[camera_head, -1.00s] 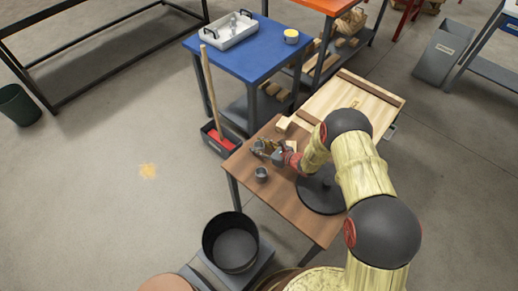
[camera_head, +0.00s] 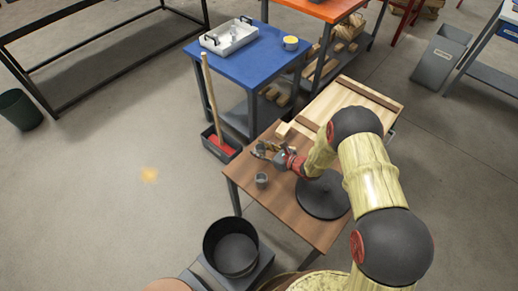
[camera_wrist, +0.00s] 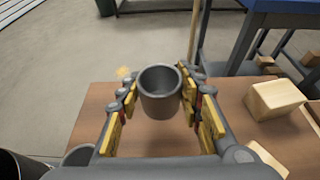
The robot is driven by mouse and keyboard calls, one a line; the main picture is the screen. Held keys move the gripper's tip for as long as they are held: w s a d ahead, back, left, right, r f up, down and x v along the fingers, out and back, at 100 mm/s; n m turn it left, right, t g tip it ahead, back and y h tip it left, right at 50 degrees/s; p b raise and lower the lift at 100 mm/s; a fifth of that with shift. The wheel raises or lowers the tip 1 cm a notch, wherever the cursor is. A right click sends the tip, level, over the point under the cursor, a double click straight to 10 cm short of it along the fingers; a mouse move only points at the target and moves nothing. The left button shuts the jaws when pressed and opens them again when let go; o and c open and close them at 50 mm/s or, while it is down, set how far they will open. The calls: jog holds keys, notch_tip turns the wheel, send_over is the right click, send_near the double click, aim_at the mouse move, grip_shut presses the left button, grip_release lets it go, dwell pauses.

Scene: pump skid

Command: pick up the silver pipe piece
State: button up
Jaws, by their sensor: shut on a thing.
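The silver pipe piece (camera_wrist: 160,94) is a short, hollow grey metal cylinder, upright with its open end up. My gripper (camera_wrist: 160,88) is shut on it, with a finger on its left and right sides in the wrist view. In the head view my gripper (camera_head: 262,150) is over the far left part of the brown table (camera_head: 292,213), and the held piece is small and partly hidden by the fingers. I cannot tell clearly whether its base is off the table. A second grey cylinder (camera_head: 261,180) stands on the table nearer the front.
A wooden block (camera_wrist: 273,101) lies right of my gripper. A wooden board (camera_head: 350,104) and a dark round disc (camera_head: 322,195) are on the table. A blue table (camera_head: 250,62) with a white tray (camera_head: 229,37) stands behind. A black bucket (camera_head: 231,252) is in front.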

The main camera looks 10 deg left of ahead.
jog(key=s+d+r+p, duration=0.3)
jog(key=s+d+r, duration=0.2)
jog(key=s, duration=0.5)
jog(key=shift+s+d+r+p, duration=0.2)
jog(key=shift+r+p, duration=0.15)
jog(key=shift+r, duration=0.95)
